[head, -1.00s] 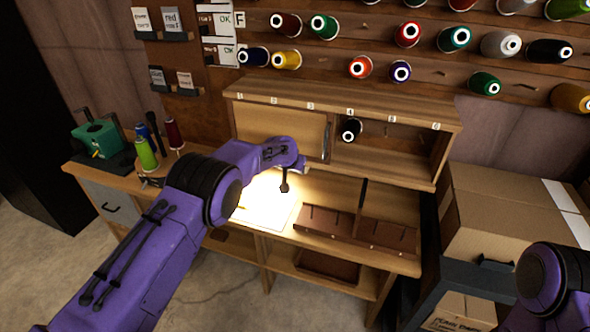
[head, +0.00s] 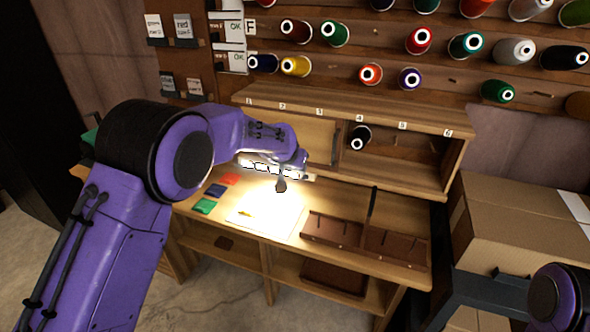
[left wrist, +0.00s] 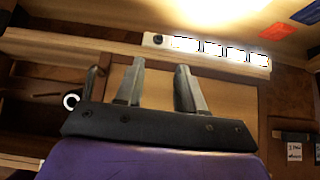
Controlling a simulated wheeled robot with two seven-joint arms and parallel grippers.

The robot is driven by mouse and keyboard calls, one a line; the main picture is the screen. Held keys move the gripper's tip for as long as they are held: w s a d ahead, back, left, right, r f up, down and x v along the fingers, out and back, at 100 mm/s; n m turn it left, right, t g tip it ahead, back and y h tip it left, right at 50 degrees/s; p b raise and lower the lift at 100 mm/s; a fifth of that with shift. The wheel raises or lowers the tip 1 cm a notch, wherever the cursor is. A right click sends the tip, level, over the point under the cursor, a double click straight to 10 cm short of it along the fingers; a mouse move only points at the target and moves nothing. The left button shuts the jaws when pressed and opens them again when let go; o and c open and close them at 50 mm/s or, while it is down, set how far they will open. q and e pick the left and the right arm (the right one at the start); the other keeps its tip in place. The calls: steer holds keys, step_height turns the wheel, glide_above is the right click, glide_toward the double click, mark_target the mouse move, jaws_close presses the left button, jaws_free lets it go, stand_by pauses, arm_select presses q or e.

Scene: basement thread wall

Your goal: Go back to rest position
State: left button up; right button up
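My left arm comes in from the left in the head view, with its gripper (head: 281,186) above the lit part of the workbench. In the left wrist view the left gripper (left wrist: 158,82) shows two grey fingers standing apart with nothing between them, so it is open. A wooden panel of the cabinet and a strip with white lit segments (left wrist: 215,50) lie beyond the fingers. Part of my right arm shows at the lower right of the head view; its gripper is out of view.
The numbered cabinet (head: 400,170) holds a dark spool (head: 360,137) in its open part. A brown divided tray (head: 365,240) and several coloured pieces (head: 205,206) lie on the bench. Cardboard boxes (head: 515,235) stand at the right. Spools hang on the wall above.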

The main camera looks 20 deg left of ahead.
stand_by(0.4)
arm_select(q)
steer(key=s+a+f+n+t+y+b, duration=0.1)
steer(key=s+a+f+n, duration=0.2)
steer(key=s+f, duration=0.6)
steer(key=s+a+f+n+t+y, duration=0.1)
steer(key=s+a+f+n+y, duration=0.15)
steer(key=s+f, duration=0.7)
steer(key=s+f+g, duration=0.2)
steer(key=s+f, duration=0.3)
steer(key=s, duration=0.5)
steer(key=s+a+f+n+g+b, duration=0.1)
steer(key=s+f, duration=0.4)
steer(key=s, duration=0.5)
steer(key=s+a+f+g+b, duration=0.1)
steer(key=s+f+g, duration=0.2)
steer(key=s, duration=0.8)
step_height(320, 180, down, 3)
steer(key=shift+r+n+g, duration=0.2)
steer(key=shift+n+g, duration=0.1)
steer(key=shift+n, duration=0.05)
